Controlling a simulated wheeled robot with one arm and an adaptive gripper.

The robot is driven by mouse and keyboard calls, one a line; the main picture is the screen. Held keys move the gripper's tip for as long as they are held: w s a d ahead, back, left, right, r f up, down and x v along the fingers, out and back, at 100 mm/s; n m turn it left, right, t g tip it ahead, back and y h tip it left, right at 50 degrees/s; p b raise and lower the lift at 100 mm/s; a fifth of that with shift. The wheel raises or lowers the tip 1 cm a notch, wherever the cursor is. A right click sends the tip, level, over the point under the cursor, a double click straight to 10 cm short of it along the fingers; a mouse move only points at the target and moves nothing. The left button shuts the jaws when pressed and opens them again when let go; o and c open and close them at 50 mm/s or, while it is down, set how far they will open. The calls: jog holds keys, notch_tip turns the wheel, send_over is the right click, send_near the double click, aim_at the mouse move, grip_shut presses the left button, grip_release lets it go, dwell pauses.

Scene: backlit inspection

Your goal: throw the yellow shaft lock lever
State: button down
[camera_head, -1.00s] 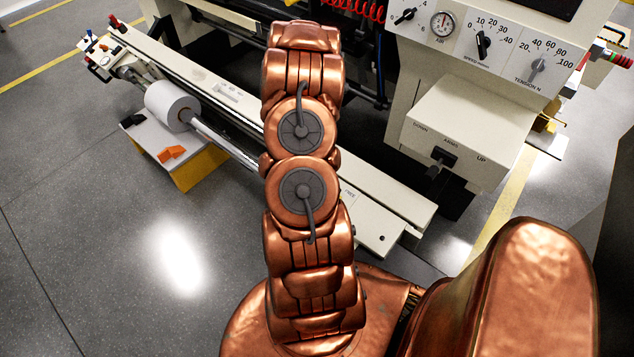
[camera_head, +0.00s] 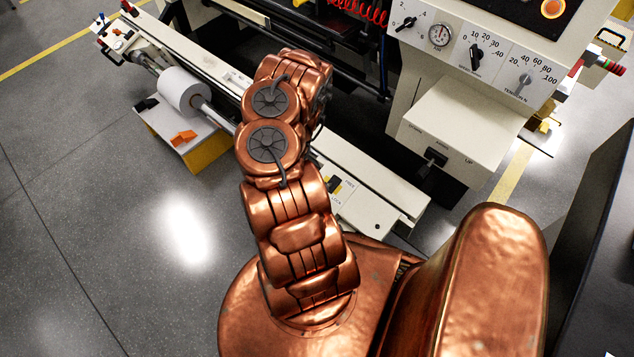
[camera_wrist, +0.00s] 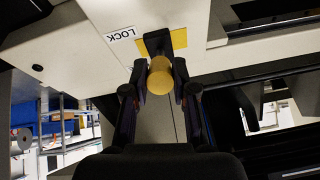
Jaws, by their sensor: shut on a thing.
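The yellow lever knob (camera_wrist: 160,78) shows in the middle of the wrist view, on a black mount in front of a yellow plate (camera_wrist: 180,39). A white LOCK label (camera_wrist: 121,34) is just left of the mount. My gripper (camera_wrist: 160,90) is shut on the knob, one dark finger on each side. In the head view, the lever's black and yellow plate (camera_head: 334,184) shows on the cream rail beside my arm. My gripper is hidden there behind the copper arm.
A white paper roll (camera_head: 181,92) sits on a shaft along the rail, above a white-topped stand (camera_head: 160,128) with an orange piece. A cream control cabinet (camera_head: 462,125) with dials stands at right. Grey floor (camera_head: 120,230) at left is clear.

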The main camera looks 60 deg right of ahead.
jog(key=shift+a+f, duration=0.1)
jog(key=shift+f, duration=0.05)
dwell(0.5)
jog(key=c, duration=0.9)
grip_release()
jog(key=shift+p, duration=0.3)
jog(key=shift+v, duration=3.7)
jog(key=shift+a, duration=0.1)
